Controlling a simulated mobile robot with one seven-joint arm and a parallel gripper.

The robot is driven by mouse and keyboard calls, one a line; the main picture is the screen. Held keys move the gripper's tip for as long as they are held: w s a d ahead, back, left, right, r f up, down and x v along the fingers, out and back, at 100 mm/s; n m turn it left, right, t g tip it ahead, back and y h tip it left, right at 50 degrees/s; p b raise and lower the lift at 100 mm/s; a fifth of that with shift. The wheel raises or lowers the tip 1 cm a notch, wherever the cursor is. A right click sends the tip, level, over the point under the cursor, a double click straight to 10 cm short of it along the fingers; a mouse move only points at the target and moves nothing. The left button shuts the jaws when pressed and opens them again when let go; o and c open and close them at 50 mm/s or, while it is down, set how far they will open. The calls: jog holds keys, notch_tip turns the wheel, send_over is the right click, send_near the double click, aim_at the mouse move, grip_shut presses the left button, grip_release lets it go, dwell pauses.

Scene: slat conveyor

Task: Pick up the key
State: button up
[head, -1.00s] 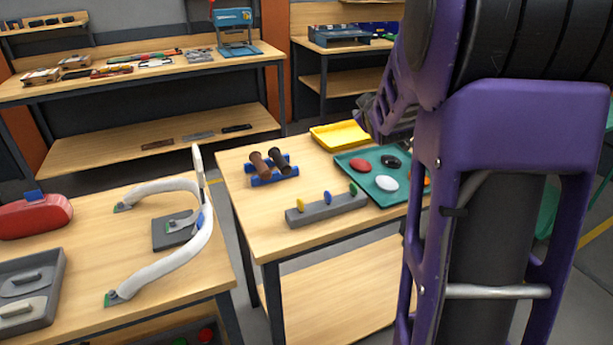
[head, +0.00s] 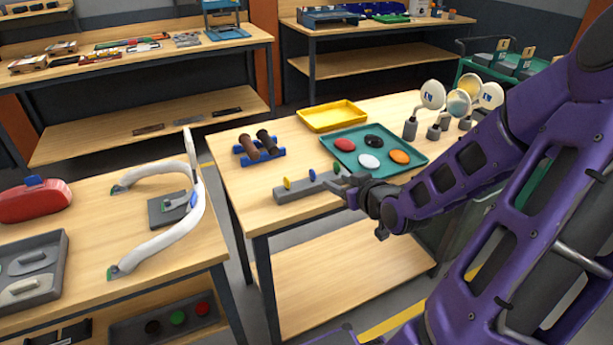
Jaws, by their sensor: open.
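A grey bar (head: 292,194) lies on the middle table with small coloured heads standing up from it, which look like key heads. Which one is the key I cannot tell. My gripper (head: 344,184) is open at the bar's right end, close to the green head and in front of it. It hides the right end of the bar. Whether it touches the bar is unclear.
A teal tray (head: 415,169) with coloured oval pieces lies behind my gripper. A yellow tray (head: 333,116), a blue rack (head: 247,160) with two dark handles, and round mirrors on stands (head: 433,95) are also on this table. A white curved handle (head: 165,240) is on the left table.

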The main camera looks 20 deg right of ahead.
aim_at(310, 170)
jog(key=x, duration=0.3)
jog(key=b+x, duration=0.1)
jog(key=x, duration=0.3)
jog(key=a+x, duration=0.1)
jog(key=x, duration=0.3)
jog(key=shift+w+r+b, duration=0.15)
jog(key=shift+r+b, duration=0.2)
jog(key=shift+b, duration=0.05)
jog(key=shift+x, duration=2.75)
jog(key=shift+f, duration=0.1)
grip_shut()
